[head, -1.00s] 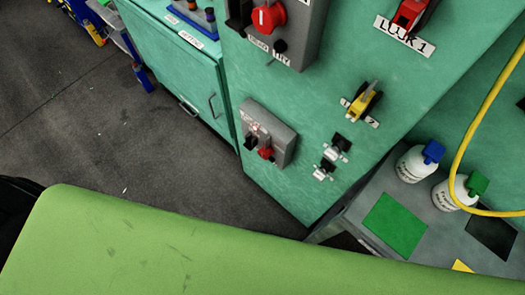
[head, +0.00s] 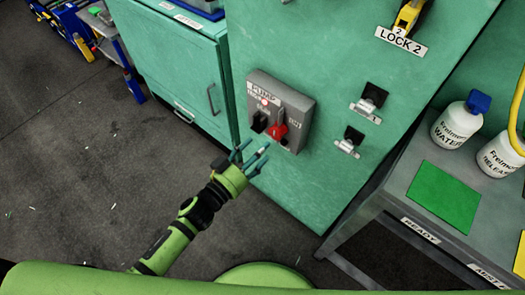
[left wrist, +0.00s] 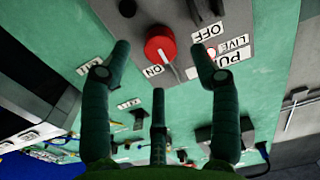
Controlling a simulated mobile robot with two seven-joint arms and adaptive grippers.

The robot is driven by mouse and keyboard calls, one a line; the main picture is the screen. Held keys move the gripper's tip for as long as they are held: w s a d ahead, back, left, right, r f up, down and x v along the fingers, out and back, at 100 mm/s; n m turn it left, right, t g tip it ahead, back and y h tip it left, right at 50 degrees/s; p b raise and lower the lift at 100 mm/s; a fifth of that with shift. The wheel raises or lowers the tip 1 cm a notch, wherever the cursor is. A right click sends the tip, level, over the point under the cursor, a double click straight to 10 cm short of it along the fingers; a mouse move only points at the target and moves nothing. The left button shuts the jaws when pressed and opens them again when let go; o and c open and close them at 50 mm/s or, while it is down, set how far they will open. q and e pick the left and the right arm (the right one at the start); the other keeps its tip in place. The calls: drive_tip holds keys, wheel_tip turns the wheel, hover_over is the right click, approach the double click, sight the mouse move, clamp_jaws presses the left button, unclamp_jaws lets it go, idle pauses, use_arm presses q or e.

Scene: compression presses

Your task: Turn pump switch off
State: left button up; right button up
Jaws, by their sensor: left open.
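The pump switch box (head: 303,104) is a grey box labelled PUMP on the green cabinet front. It has a red rotary knob (head: 277,132) and a black part beside it. My left gripper (head: 254,157) is in front of and just below-left of the box, fingers spread and empty, pointing at it. In the left wrist view the red knob (left wrist: 160,43) appears between the open fingertips (left wrist: 161,62), with a grey lever on it, near the ON label (left wrist: 153,71). The OFF label (left wrist: 203,33) and a LIVE label lie to the right. Contact cannot be seen. My right gripper is out of view.
A yellow lock switch labelled LOCK 2 (head: 408,17) and two black-and-silver latches (head: 369,98) are on the same panel. A grey table (head: 391,200) with white bottles (head: 456,124) and a green mat (head: 443,197) stands at right.

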sight(274, 134)
use_arm(q)
drive_tip(key=shift+w+d+r+h, duration=0.35)
drive_tip(key=shift+d+r, duration=0.15)
drive_tip(key=shift+r, duration=0.15)
drive_tip(key=x, duration=0.6)
drive_tip(key=shift+w+f, duration=0.1)
drive_tip(key=shift+w, duration=0.05)
clamp_jaws()
